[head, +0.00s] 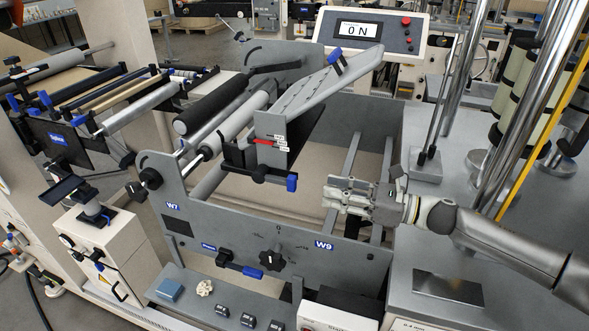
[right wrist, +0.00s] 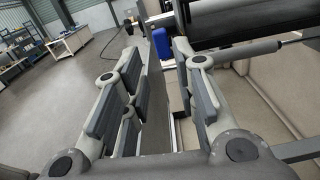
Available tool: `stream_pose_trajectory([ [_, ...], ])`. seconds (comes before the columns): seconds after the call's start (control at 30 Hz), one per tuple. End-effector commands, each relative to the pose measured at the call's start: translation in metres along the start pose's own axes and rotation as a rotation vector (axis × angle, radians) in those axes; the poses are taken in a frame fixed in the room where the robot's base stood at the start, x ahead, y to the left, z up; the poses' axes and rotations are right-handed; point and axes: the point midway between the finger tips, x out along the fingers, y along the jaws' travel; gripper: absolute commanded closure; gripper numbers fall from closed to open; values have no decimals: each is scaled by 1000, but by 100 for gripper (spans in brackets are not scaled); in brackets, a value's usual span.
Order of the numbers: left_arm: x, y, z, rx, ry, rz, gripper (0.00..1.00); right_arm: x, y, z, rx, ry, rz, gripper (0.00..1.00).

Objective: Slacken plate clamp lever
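A slanted grey plate (head: 325,85) stands over the machine's side frame. One blue-tipped lever (head: 337,57) sits on its upper part. A black bar with a blue end (head: 292,182) is at its lower end, beside a red marker. I cannot tell which is the plate clamp lever. My right gripper (head: 333,195) is right of the blue end and apart from it, pointing left, empty. In the right wrist view its fingers (right wrist: 157,62) are spread, with a blue handle (right wrist: 162,42) beyond them, seemingly the same blue end. My left gripper is not in view.
The grey side panel (head: 190,222) marked W7 and W9 runs below my right gripper. It carries a black knob (head: 272,258) and another blue handle (head: 250,271). Rollers (head: 215,105) lie left of the plate. A console (head: 370,32) reading "0 N" stands behind.

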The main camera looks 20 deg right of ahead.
Motion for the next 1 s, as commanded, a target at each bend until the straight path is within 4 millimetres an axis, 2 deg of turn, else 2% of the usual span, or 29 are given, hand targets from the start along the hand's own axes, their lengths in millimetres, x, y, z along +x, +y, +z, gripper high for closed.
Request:
stream_pose_trajectory([
  [0.17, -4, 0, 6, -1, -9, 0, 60, 2, 0, 5, -44, 2, 20, 73],
  [0.4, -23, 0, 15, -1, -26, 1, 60, 38, 0, 9, -40, -2, 20, 73],
  [0.7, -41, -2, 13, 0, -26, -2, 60, 87, 1, 6, -38, 1, 19, 73],
  [1.0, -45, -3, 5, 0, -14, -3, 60, 104, 2, 3, -39, 3, 18, 73],
])
